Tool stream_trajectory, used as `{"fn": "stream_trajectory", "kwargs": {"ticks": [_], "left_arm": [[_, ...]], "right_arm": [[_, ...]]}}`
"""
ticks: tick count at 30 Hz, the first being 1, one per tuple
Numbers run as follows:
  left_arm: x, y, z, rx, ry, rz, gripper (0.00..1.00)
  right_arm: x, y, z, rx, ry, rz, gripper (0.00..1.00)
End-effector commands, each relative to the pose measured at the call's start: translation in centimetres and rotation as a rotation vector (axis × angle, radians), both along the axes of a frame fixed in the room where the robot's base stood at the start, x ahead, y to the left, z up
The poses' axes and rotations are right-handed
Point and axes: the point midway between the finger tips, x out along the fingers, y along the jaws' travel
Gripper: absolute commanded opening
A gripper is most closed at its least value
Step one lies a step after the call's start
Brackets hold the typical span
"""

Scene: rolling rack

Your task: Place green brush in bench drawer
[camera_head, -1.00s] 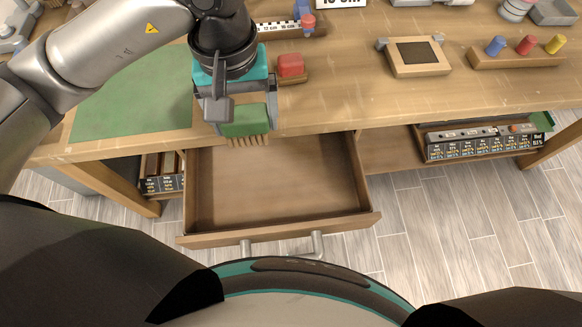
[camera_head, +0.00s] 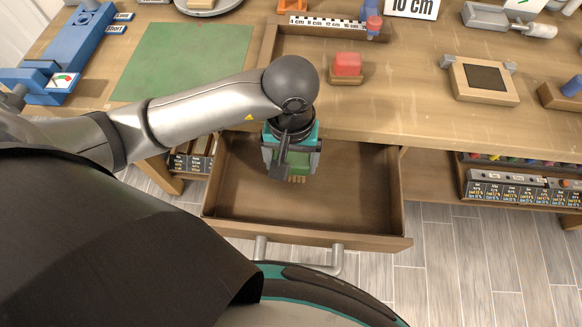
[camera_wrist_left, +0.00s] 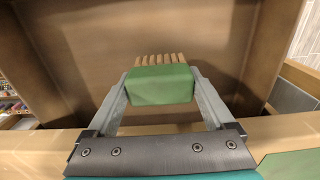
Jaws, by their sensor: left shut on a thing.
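The green brush (camera_wrist_left: 160,86) with tan bristles is between the fingers of my left gripper (camera_wrist_left: 160,92), which is shut on it. In the head view my left gripper (camera_head: 292,168) points down over the back part of the open bench drawer (camera_head: 350,200), and a bit of the green brush (camera_head: 297,171) shows below it. The drawer is pulled out and its visible floor is empty. In the left wrist view the brown drawer floor (camera_wrist_left: 85,50) lies beyond the brush. Whether the brush touches the floor is hard to tell. My right gripper is not in view.
The bench top (camera_head: 400,120) edge runs just behind my left gripper. A red block (camera_head: 347,64) on a wooden base and a green mat (camera_head: 185,62) lie on the bench. A shelf with labelled bins (camera_head: 520,190) is at right. The drawer's front half is free.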

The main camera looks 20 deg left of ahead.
Motion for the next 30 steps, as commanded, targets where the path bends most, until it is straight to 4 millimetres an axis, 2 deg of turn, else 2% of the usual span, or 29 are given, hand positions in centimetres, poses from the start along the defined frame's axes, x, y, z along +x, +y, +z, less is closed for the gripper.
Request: {"fn": "stream_trajectory", "kwargs": {"ticks": [6, 19, 20, 23, 30], "left_arm": [[-0.1, 0.0, -3.4, -0.001, 0.004, 0.001, 0.12], [0.0, 0.0, -3.8, 0.0, 0.0, 0.0, 0.12], [0.0, 0.0, -3.8, 0.0, 0.001, 0.0, 0.89], [0.0, 0.0, -3.7, 0.0, 0.001, 0.0, 1.0], [-0.1, 0.0, -3.7, 0.0, 0.001, 0.0, 1.0]], "right_arm": [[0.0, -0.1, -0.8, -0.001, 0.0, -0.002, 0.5], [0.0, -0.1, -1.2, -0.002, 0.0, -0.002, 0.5], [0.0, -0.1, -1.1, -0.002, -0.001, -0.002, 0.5], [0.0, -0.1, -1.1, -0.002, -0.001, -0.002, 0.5], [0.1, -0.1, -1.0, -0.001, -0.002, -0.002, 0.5]]}}
